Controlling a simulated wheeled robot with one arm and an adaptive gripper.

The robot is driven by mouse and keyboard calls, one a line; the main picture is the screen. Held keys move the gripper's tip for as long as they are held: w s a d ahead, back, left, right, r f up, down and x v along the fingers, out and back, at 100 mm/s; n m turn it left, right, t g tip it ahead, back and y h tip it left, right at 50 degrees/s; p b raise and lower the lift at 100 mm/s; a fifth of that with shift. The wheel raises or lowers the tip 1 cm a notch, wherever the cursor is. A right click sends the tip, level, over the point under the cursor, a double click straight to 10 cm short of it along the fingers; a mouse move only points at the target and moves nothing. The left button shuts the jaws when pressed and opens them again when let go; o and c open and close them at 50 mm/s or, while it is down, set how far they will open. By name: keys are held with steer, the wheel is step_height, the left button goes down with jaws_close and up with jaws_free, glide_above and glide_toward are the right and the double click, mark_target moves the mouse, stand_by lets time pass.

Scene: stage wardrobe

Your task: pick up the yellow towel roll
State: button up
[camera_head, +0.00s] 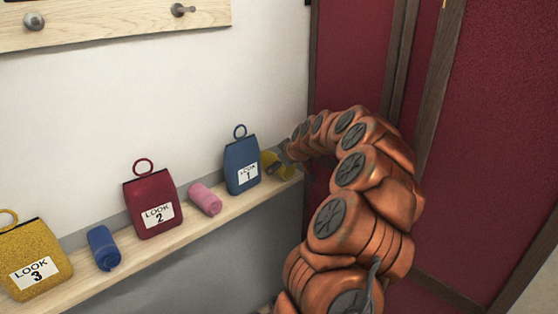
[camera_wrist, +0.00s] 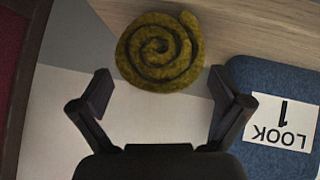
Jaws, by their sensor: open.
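The yellow towel roll (camera_wrist: 160,50) shows its spiral end in the wrist view, at the top centre on the wooden shelf. In the head view the yellow towel roll (camera_head: 275,163) sits at the right end of the shelf, partly hidden by my arm. My gripper (camera_wrist: 165,90) is open and empty in the wrist view, its two fingers apart. The roll appears ahead of the fingertips, roughly centred between them and not enclosed. In the head view the end of my arm is close to the roll, and the fingers cannot be made out clearly.
A blue bag labelled LOOK 1 (camera_head: 241,164) stands beside the roll, close to my right finger in the wrist view (camera_wrist: 265,130). The shelf (camera_head: 165,249) also holds a pink roll (camera_head: 205,198), a red bag (camera_head: 152,203), a blue roll (camera_head: 103,248) and a yellow bag (camera_head: 33,259).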

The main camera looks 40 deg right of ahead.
steer(key=shift+x, duration=0.8)
steer(key=c, duration=1.3)
steer(key=shift+o, duration=0.2)
steer(key=shift+r, duration=0.1)
